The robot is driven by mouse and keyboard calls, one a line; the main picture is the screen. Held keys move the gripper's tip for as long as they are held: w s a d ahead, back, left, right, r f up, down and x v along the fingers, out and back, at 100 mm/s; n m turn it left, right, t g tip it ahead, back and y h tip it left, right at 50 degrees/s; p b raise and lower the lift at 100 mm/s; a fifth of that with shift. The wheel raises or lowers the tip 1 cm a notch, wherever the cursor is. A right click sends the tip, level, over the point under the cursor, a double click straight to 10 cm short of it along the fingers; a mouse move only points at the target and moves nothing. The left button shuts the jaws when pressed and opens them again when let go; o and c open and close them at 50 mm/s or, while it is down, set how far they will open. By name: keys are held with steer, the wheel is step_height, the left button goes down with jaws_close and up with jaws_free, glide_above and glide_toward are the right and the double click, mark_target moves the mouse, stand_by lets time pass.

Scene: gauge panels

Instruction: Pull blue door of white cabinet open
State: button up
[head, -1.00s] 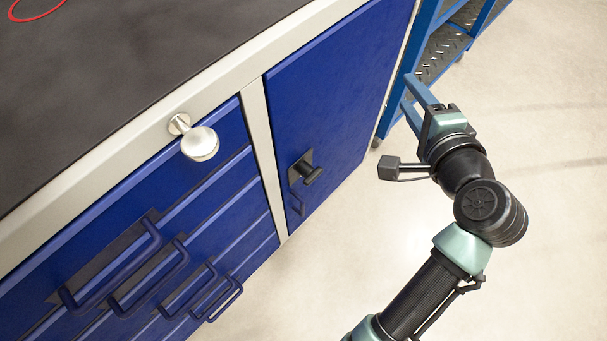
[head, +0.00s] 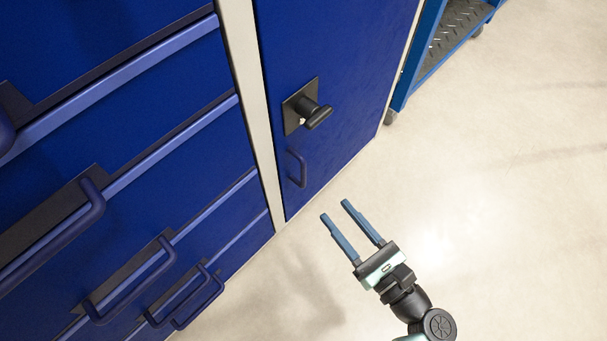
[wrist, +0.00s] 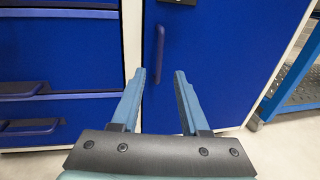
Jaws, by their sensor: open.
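The blue door (head: 335,75) of the white cabinet is shut, right of a white frame post (head: 250,90). It carries a black latch knob on a plate (head: 308,107) and, below it, a slim blue handle (head: 297,168). My gripper (head: 335,209) is open and empty, in front of the door's lower part, to the right of and below the handle in the head view. In the wrist view, the door (wrist: 215,60) fills the middle, and the handle (wrist: 159,52) stands upright beyond my open fingers (wrist: 164,74), slightly left of the middle between them.
Blue drawers with bar handles (head: 130,285) fill the left side. A blue shelf cart (head: 430,60) on wheels stands beyond the cabinet at the upper right. The pale floor (head: 500,200) on the right is clear.

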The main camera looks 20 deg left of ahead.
mark_target(305, 174)
steer(key=b+x, duration=0.5)
steer(key=x, duration=0.5)
steer(key=shift+w+a, duration=0.25)
steer(key=shift+a, duration=0.05)
steer(key=shift+w+a+r+b, duration=0.1)
steer(key=shift+w+a+b, duration=0.25)
steer(key=shift+a, duration=0.2)
jaws_close()
stand_by(0.4)
